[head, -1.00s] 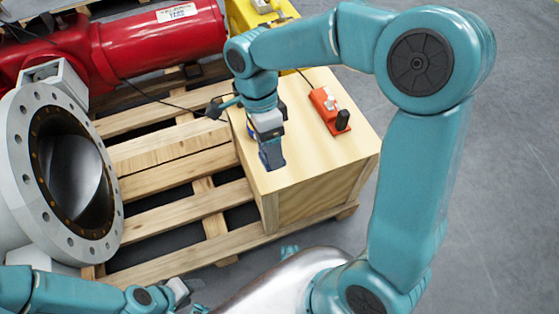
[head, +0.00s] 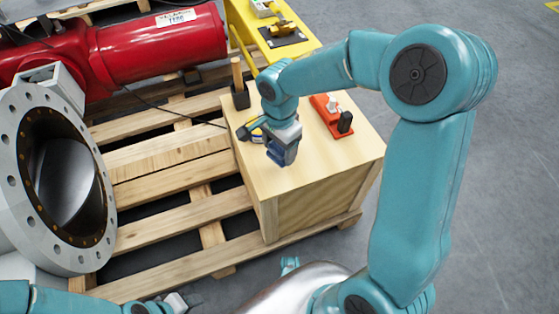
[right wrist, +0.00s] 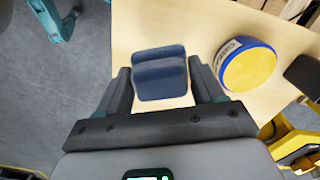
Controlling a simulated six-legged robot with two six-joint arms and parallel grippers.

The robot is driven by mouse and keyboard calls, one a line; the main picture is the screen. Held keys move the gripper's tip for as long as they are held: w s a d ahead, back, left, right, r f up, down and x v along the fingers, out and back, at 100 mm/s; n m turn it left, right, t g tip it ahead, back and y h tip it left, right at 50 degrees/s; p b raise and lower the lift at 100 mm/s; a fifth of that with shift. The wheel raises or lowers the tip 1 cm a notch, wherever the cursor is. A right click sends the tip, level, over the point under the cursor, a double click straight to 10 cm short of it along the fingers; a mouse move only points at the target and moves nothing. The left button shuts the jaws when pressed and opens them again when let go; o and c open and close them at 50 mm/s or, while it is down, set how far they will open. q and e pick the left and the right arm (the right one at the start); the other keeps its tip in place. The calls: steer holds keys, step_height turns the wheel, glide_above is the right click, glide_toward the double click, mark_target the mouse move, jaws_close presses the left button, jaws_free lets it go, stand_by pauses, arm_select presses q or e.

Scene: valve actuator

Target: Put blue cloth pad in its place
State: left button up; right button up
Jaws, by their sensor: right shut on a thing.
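The blue cloth pad (right wrist: 160,73) is a small dark blue block, seen in the right wrist view between the fingers of my right gripper (right wrist: 163,85). In the head view, my right gripper (head: 284,150) is over the wooden box top, pointing down, shut on the pad (head: 279,157). The pad is partly hidden there. I cannot tell how far it is above the wood. My left gripper (head: 176,302) is at the bottom edge of the head view, away from the box. It is too small and cut off to tell whether it is open.
On the wooden box (head: 310,170) are a round yellow-and-blue item (right wrist: 248,66), a red tool (head: 331,115) with a black knob and a black holder (head: 239,97) with a wooden handle. A flanged valve body (head: 55,180) and red cylinder (head: 150,48) stand left. The box's front top is clear.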

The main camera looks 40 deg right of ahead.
mark_target(280, 159)
steer(key=shift+f+b, duration=0.6)
steer(key=shift+f, duration=1.7)
steer(key=shift+f, duration=0.15)
steer(key=o, duration=0.9)
steer(key=shift+o, duration=0.2)
step_height(280, 159, up, 12)
steer(key=p, duration=0.3)
steer(key=shift+p, duration=0.3)
